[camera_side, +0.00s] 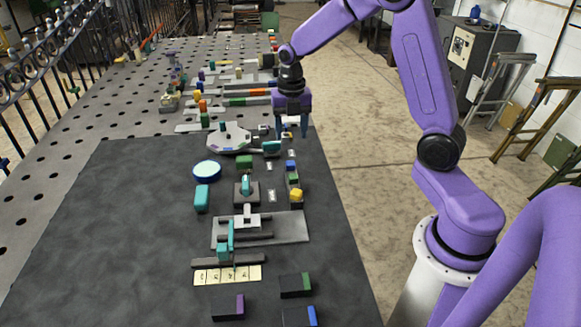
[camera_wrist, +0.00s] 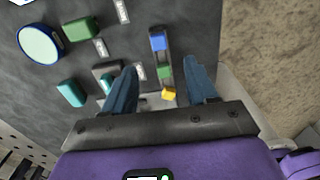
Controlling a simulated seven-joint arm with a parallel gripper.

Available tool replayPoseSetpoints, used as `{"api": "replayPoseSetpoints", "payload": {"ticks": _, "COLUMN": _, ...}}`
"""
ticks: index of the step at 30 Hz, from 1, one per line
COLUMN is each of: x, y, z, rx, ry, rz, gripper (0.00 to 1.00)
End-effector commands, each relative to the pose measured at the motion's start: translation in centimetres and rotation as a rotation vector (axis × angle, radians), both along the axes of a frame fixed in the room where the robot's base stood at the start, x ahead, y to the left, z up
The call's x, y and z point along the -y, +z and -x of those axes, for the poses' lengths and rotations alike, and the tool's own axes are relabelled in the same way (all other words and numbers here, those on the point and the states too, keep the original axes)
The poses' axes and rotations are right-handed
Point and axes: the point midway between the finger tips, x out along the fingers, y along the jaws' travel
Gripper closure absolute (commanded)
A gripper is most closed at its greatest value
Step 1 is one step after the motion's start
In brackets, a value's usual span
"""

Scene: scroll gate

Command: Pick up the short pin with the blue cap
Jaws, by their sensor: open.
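A blue cap (camera_side: 291,165) shows in a short row near the right edge of the dark mat, with a green cap (camera_side: 293,179) and a yellow cap (camera_side: 296,195) nearer the side camera. In the wrist view the blue cap (camera_wrist: 158,41) is at the far end of the row, beyond the green cap (camera_wrist: 164,72) and the yellow cap (camera_wrist: 168,94). Any shafts under the caps are hidden, so I cannot compare pin lengths. My gripper (camera_side: 292,131) points down, open and empty, above the mat's far right part. In the wrist view its fingers (camera_wrist: 161,65) straddle the row's line, apart from the caps.
Left of the row are a green block (camera_side: 245,162), a round blue-rimmed disc (camera_side: 207,171) and a teal block (camera_side: 202,197). A grey fixture (camera_side: 290,228) lies nearer the side camera. The left half of the dark mat (camera_side: 110,230) is clear.

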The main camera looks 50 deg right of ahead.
Motion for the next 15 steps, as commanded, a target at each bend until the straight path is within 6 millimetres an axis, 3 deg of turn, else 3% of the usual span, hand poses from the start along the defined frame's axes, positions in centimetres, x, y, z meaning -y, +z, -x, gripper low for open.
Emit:
{"api": "replayPoseSetpoints", "payload": {"ticks": 6, "x": 0.0, "y": -3.6, "z": 0.1, "rx": -0.004, "ry": 0.0, "rz": 0.0, "gripper": 0.43}}
{"api": "replayPoseSetpoints", "payload": {"ticks": 15, "x": 0.0, "y": -5.6, "z": 0.0, "rx": -0.002, "ry": -0.001, "rz": 0.001, "gripper": 0.43}}
